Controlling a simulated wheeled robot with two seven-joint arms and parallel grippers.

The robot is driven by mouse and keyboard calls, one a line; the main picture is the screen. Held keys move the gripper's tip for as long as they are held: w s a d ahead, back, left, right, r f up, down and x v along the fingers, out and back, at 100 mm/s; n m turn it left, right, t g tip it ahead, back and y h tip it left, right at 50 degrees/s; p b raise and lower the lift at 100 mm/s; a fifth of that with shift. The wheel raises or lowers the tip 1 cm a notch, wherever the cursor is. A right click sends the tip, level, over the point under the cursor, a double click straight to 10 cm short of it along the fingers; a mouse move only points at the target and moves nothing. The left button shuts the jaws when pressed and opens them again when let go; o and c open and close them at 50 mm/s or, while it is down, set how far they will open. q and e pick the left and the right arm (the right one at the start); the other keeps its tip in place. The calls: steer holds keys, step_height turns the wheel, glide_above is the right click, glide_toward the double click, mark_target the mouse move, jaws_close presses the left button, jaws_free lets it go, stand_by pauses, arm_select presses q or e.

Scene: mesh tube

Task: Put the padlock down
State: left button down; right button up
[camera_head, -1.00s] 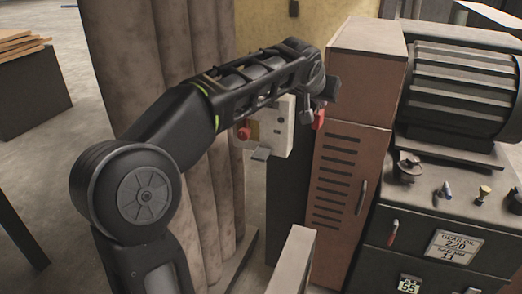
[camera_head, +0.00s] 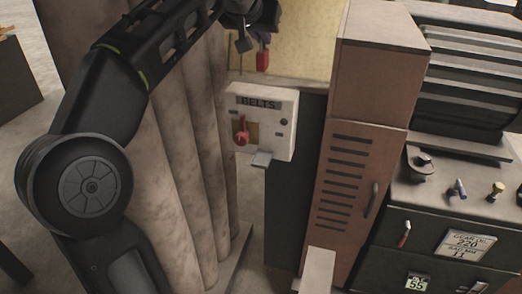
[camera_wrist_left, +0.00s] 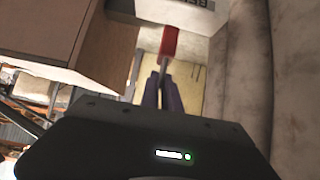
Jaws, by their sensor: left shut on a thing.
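A red padlock (camera_head: 263,60) hangs from my left gripper (camera_head: 263,38) near the top of the head view. In the left wrist view the red padlock (camera_wrist_left: 170,42) sits at the fingertips (camera_wrist_left: 165,73), which are shut on its thin metal shackle. The gripper is high, above and behind the white BELTS switch box (camera_head: 265,122) in the picture, and the padlock looks apart from it. The gripper's upper part is cut off by the frame's top edge. My right gripper is not in view.
The switch box has a red lever (camera_head: 241,133) and a small ledge (camera_head: 262,159) below. A brown vented cabinet (camera_head: 350,180) stands right of it. A dark bench (camera_head: 440,195) with small parts and a ribbed motor (camera_head: 450,90) is further right. Tall pale tubes (camera_head: 185,150) stand left.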

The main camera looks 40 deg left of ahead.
arm_select(q)
step_height(320, 180, down, 23)
steer(key=shift+f+b, duration=0.1)
steer(key=shift+b, duration=0.35)
steer(key=shift+f, duration=0.1)
step_height(320, 180, down, 4)
steer(key=shift+f+b, duration=0.1)
steer(key=shift+b, duration=0.45)
steer(key=c, duration=1.6)
jaws_free()
